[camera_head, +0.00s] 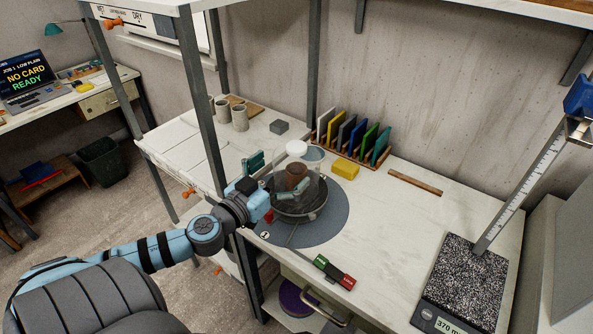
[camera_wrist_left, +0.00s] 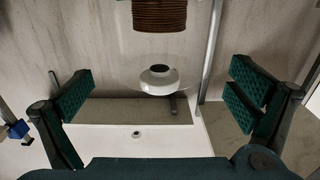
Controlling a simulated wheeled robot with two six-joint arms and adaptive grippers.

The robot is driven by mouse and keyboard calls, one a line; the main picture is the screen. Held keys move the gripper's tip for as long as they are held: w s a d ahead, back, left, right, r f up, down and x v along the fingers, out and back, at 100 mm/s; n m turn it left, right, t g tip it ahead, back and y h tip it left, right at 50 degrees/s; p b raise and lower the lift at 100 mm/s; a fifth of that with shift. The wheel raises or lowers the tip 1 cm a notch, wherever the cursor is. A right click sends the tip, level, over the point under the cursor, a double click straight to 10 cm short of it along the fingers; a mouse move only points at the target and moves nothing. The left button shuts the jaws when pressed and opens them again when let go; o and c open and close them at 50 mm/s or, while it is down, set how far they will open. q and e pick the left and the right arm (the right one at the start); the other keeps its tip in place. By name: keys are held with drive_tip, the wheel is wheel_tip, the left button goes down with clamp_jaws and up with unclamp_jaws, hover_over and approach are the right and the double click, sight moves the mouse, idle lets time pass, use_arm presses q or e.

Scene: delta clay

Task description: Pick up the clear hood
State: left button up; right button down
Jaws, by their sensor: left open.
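The clear hood (camera_head: 312,190) is a see-through dome with a white knob (camera_head: 297,148) on top. It stands upright over a brown ribbed clay pot (camera_head: 296,175) on a dark round base. My left gripper (camera_head: 274,177) is open at the hood's left side, with one green finger to its back left and the other overlapping its front. In the left wrist view, the open fingers (camera_wrist_left: 163,95) flank the picture, with the white knob (camera_wrist_left: 159,80) and pot (camera_wrist_left: 159,14) between them. Contact cannot be told. My right gripper is not in view.
A grey round mat (camera_head: 335,222) lies under the base. Behind stand a yellow block (camera_head: 345,169) and a rack of colored tiles (camera_head: 352,135). A grey shelf post (camera_head: 203,100) rises at the left. A red-and-green switch box (camera_head: 334,272) lies in front. The bench's right middle is clear.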

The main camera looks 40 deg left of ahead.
sight(296, 155)
use_arm(q)
drive_tip(key=w+p, duration=0.2)
drive_tip(key=w, duration=0.1)
drive_tip(key=w+r+p, duration=0.1)
drive_tip(key=w, duration=0.1)
drive_tip(key=shift+w, duration=0.15)
drive_tip(key=shift+w+f, duration=0.2)
drive_tip(key=shift+f, duration=0.2)
drive_tip(key=c, duration=0.9)
